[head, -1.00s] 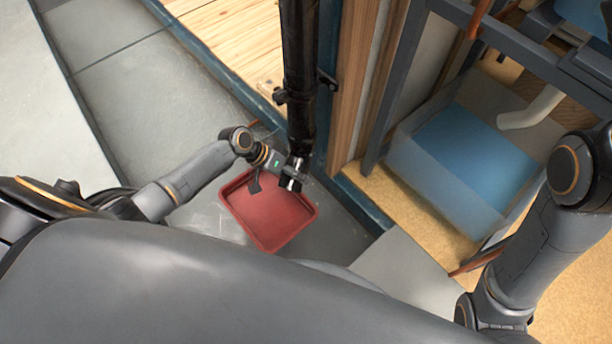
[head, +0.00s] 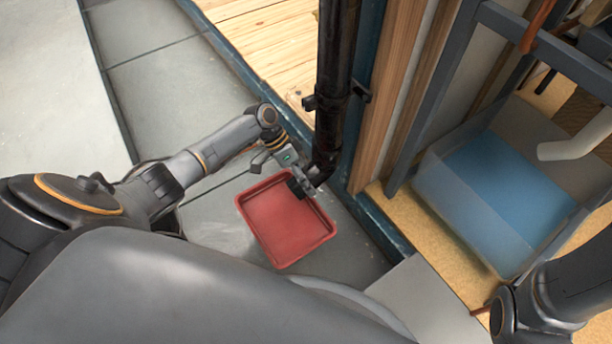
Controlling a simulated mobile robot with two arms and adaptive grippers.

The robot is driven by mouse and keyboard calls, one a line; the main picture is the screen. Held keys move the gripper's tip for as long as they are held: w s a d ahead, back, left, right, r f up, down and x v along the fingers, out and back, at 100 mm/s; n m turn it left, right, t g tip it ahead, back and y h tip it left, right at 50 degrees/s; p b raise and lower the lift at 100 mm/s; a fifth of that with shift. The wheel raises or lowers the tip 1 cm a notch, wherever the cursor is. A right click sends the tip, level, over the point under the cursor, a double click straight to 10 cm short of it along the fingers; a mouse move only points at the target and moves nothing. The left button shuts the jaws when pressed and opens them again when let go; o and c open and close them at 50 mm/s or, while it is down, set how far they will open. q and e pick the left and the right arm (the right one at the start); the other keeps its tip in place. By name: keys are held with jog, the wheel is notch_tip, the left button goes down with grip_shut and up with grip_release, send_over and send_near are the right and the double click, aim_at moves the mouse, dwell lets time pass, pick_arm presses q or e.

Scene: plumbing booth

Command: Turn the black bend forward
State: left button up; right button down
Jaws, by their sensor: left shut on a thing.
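The black bend (head: 321,171) sits at the lower end of the black downpipe (head: 332,90), in the middle of the head view. It curves down towards the lower left, above the red tray. My left gripper (head: 303,186) is at the bend's lower end and shut on it. The fingers partly hide the bend's mouth. My right arm shows at the lower right edge, but its gripper is out of view.
A red tray (head: 268,251) lies on the grey floor under the bend. A bracket holds the pipe beside a wooden post (head: 388,95). A translucent bin with blue contents (head: 505,185) stands right, under a grey frame. Grey floor at left is clear.

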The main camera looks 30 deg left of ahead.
pick_arm(q)
jog(key=shift+f, duration=0.1)
jog(key=o, duration=1.7)
jog(key=shift+a+r, duration=0.15)
jog(key=shift+r, duration=0.05)
jog(key=v, duration=1.1)
jog(key=shift+r, duration=0.3)
jog(key=shift+a, duration=0.15)
